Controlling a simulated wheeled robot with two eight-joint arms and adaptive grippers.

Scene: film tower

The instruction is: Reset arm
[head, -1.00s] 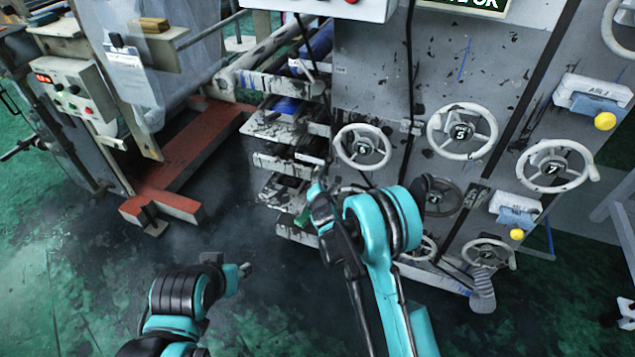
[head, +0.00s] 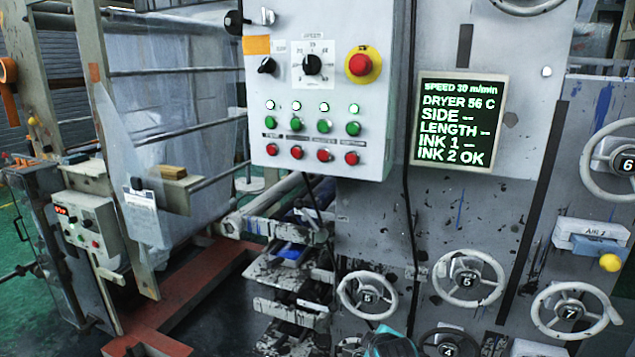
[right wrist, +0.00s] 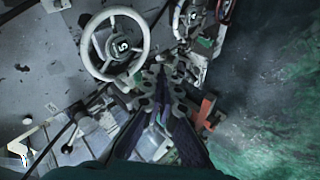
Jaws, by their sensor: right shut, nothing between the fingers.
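My right gripper (right wrist: 165,88) shows in the right wrist view as dark fingers, shut with nothing held. It is beside a white handwheel (right wrist: 113,45), apart from it as far as I can tell. In the head view only a teal piece of my right arm (head: 392,343) shows at the bottom edge, below the handwheels marked 5 (head: 367,296) and 6 or 8 (head: 468,278). My left arm and gripper are out of the picture.
A control box (head: 320,95) with a red emergency button (head: 360,64) and a lit display (head: 459,121) reading INK 2 OK are on the machine front. Handwheel 7 (head: 571,312) is at right. Ink trays (head: 290,270) stack left of it. A red base beam (head: 190,300) lies on the floor.

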